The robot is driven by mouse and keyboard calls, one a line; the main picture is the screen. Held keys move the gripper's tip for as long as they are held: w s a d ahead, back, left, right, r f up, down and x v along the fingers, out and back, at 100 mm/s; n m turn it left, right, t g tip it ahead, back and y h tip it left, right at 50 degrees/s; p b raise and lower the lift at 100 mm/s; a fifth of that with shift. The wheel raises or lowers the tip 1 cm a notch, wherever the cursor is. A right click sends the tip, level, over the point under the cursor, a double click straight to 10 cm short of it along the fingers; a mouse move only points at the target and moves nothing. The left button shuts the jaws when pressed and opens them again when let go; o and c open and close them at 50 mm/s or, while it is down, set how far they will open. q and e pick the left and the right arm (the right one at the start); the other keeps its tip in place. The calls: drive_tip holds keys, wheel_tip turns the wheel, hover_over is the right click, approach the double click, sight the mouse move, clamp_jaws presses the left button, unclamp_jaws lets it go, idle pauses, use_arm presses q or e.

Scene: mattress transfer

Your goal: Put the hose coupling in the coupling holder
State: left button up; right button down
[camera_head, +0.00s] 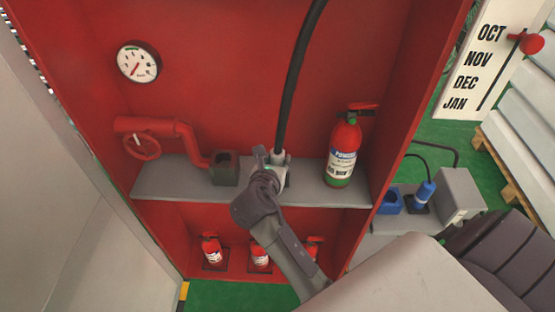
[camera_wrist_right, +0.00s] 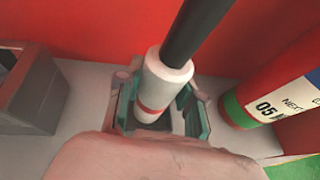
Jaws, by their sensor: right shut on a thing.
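The hose coupling (camera_head: 279,158) is a pale cylinder at the lower end of a black hose, and it stands above the grey shelf. It also shows in the right wrist view (camera_wrist_right: 163,78), with a red band near its bottom. My right gripper (camera_head: 268,170) is shut on it, with fingers on both sides in the wrist view (camera_wrist_right: 158,105). A dark grey open-topped box, which looks like the coupling holder (camera_head: 224,168), stands on the shelf left of the coupling, with a gap between. It is partly cut off in the wrist view (camera_wrist_right: 28,92). My left gripper is not in view.
A red fire extinguisher (camera_head: 343,150) stands close to the right of the coupling. A red pipe with a valve wheel (camera_head: 142,146) is at the left. The black hose (camera_head: 297,60) hangs from above. Red cabinet walls enclose the shelf (camera_head: 163,180). Small extinguishers stand below.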

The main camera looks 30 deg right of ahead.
drive_tip(key=c, duration=0.7)
unclamp_jaws()
